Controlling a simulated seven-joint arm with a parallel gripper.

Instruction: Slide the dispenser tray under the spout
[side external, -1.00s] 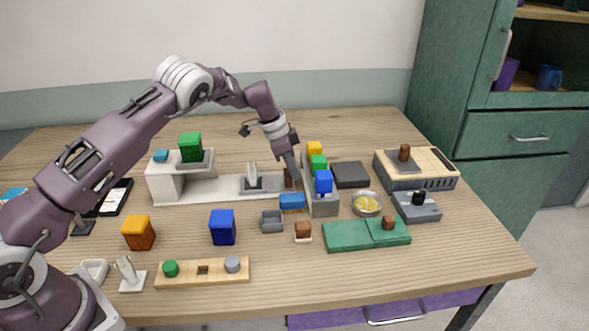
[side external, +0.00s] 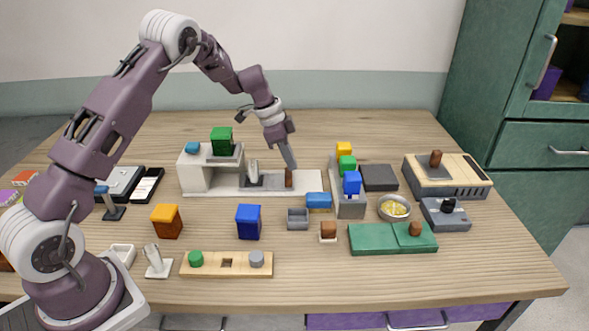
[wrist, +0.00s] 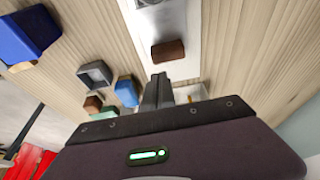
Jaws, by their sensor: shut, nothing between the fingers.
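The dispenser (side external: 196,176) is a white body on a long pale base (side external: 306,186). A grey ledge on it carries a green block (side external: 221,141). The grey tray (side external: 272,181) lies on the base right of the body, with a pale upright piece (side external: 253,171) at its left part. I cannot tell how far the tray reaches under the ledge. Its brown handle (side external: 288,178) stands at the right end and shows in the wrist view (wrist: 168,51). My gripper (side external: 292,165) is shut and empty, just above and right of the handle; its fingers show in the wrist view (wrist: 157,92).
A blue block (side external: 318,201), a small grey bin (side external: 297,219) and a dark blue cube (side external: 248,222) lie in front. A metal bowl (side external: 394,208) and a green box (side external: 374,240) are further right.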

